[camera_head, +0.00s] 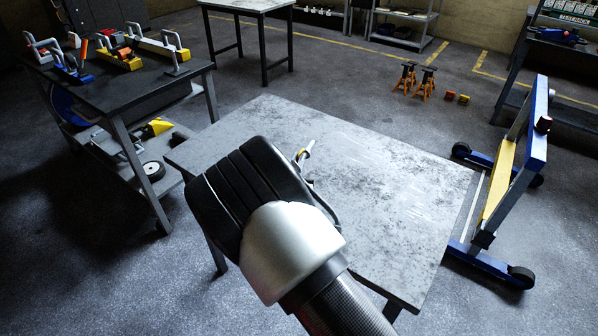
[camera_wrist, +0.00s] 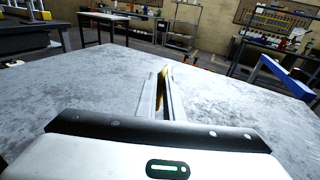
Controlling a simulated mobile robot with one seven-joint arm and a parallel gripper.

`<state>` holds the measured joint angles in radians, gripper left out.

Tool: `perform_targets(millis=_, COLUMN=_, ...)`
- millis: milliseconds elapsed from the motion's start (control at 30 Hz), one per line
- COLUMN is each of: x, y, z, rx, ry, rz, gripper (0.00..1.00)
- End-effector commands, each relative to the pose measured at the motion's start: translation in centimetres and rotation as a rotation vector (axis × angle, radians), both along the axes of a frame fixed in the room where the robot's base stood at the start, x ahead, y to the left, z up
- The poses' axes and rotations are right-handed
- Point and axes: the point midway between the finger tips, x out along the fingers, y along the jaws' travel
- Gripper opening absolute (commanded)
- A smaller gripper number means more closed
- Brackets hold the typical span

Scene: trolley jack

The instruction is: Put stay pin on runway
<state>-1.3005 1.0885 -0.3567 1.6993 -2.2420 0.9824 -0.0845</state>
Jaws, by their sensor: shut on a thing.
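My gripper (camera_wrist: 163,98) reaches over the grey metal table (camera_head: 400,200) and is shut on a narrow yellow thing (camera_wrist: 166,72), which I take to be the stay pin. Only a little of it shows between the fingers. In the head view a small silver and yellow bit (camera_head: 303,154) shows past my wrist, which hides most of the gripper. I cannot tell for sure which thing is the runway; a long yellow board (camera_head: 499,181) stands on the blue wheeled frame (camera_head: 533,125) at the right.
A dark workbench (camera_head: 120,88) at the left holds several yellow, blue and red parts with grey handles. Orange stands (camera_head: 425,83) and small blocks (camera_head: 450,96) are on the floor at the back. The grey table's right half is clear, as is the floor around the blue frame.

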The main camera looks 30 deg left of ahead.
Motion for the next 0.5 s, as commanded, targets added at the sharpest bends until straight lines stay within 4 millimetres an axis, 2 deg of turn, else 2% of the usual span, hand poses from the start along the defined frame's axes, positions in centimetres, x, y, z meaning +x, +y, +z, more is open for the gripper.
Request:
perform_targets(millis=233, x=0.0, y=-0.1, z=-3.3, rx=-0.002, ry=-0.001, rz=0.0, gripper=0.0)
perform_targets(millis=500, x=0.0, y=-0.1, z=-3.5, rx=0.0, ry=-0.001, rz=-0.001, gripper=0.0)
